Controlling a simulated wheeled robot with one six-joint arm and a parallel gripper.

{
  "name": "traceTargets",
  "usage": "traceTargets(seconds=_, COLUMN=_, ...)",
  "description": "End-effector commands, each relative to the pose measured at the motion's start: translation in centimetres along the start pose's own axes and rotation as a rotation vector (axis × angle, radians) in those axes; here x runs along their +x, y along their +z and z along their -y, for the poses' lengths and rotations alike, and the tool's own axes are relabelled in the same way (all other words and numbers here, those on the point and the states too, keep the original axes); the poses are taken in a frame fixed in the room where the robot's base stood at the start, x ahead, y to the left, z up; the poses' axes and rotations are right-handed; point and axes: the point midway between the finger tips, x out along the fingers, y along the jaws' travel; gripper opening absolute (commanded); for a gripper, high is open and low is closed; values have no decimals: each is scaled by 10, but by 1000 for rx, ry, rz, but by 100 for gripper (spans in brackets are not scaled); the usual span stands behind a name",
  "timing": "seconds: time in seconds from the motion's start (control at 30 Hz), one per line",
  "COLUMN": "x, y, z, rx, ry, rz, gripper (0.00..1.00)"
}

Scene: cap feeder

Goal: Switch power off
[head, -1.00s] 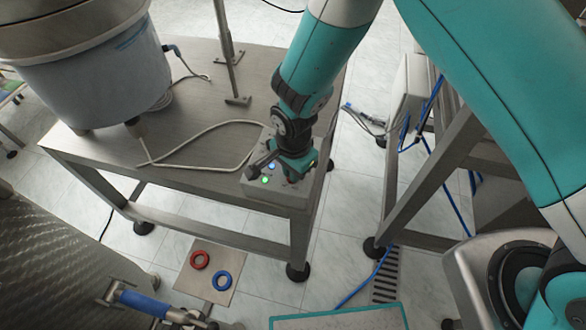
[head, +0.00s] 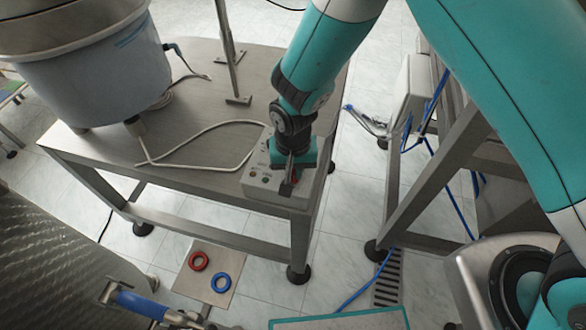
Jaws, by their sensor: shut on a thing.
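The grey control box (head: 257,190) sits on the near right corner of the steel table. Two small lamps (head: 265,180) show on its top and look unlit. My gripper (head: 291,176) points down at the right part of the box top. My wrist hides the back of the box and most of the knob, so the knob's exact setting cannot be seen.
A large round feeder bowl (head: 95,75) stands on the left of the steel table (head: 200,110). A pale cable (head: 205,130) loops over the table to the box. A metal post (head: 230,60) rises behind. A steel frame (head: 425,150) with blue cables stands at the right.

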Motion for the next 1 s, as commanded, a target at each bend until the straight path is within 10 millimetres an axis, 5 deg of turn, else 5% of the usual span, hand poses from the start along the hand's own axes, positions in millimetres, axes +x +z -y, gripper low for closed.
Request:
traceTargets(seconds=0.4, x=-1, y=-1, z=1, rx=-194, ry=-1, rz=-3, gripper=0)
traceTargets(seconds=0.97, x=-1, y=-1, z=1, rx=-224, ry=-1, rz=-3, gripper=0)
traceTargets(seconds=1.0, x=-1, y=-1, z=1, rx=-224, ry=-1, rz=-3, gripper=17)
